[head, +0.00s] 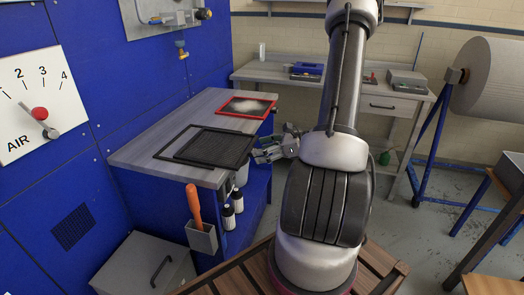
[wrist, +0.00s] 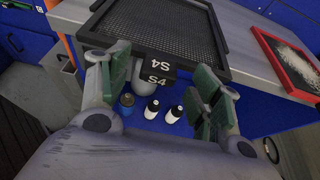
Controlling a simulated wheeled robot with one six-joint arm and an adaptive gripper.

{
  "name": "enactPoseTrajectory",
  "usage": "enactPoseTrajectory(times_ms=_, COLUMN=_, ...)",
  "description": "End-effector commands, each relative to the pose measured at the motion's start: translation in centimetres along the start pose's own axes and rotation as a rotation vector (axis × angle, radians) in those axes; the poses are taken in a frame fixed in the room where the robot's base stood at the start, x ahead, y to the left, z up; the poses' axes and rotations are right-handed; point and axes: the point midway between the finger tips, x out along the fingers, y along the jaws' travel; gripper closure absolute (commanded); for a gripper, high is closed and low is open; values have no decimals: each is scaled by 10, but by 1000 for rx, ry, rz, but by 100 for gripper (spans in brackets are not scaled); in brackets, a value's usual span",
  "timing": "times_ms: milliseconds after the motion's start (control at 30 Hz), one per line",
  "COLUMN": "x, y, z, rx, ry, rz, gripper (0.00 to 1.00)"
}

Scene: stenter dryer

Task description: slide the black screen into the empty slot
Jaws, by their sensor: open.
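The black screen (head: 218,147) is a dark mesh panel in a black frame, lying flat at the bench's front edge. In the wrist view the screen (wrist: 160,35) has a front tab marked S4 (wrist: 157,80), with a second S4 label just behind it. A thin black outline frame (head: 171,142), seemingly the slot, shows bare bench inside it. The screen overlaps its right part, and the outline reaches farther left. My gripper (head: 262,153) is at the screen's front edge. In the wrist view its open fingers (wrist: 160,78) are on either side of the tab; contact cannot be told.
A red-framed screen with white lint (head: 246,106) lies farther back on the grey bench (head: 135,152). Black-and-white bottles (head: 238,201) stand below the bench. An orange-handled tool (head: 194,208) sits in a holder on its front. A blue wall panel (head: 70,110) borders the left.

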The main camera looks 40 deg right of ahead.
Motion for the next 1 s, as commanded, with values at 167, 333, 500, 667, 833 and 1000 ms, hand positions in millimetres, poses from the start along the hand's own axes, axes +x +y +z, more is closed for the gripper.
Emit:
enactPoseTrajectory(times_ms=167, x=-35, y=-2, z=0, rx=-1, ry=-1, rz=-7, gripper=36)
enactPoseTrajectory(times_ms=333, x=-73, y=-1, z=0, rx=-1, ry=0, rz=-6, gripper=36)
enactPoseTrajectory(times_ms=500, x=-101, y=-1, z=0, rx=-1, ry=-1, rz=-3, gripper=36)
enactPoseTrajectory(times_ms=667, x=-112, y=0, z=0, rx=0, ry=0, rz=-1, gripper=36)
enactPoseTrajectory(times_ms=833, x=-113, y=0, z=0, rx=0, ry=0, rz=0, gripper=36)
enactPoseTrajectory(times_ms=1000, x=-115, y=7, z=-10, rx=-65, ry=37, rz=29, gripper=36)
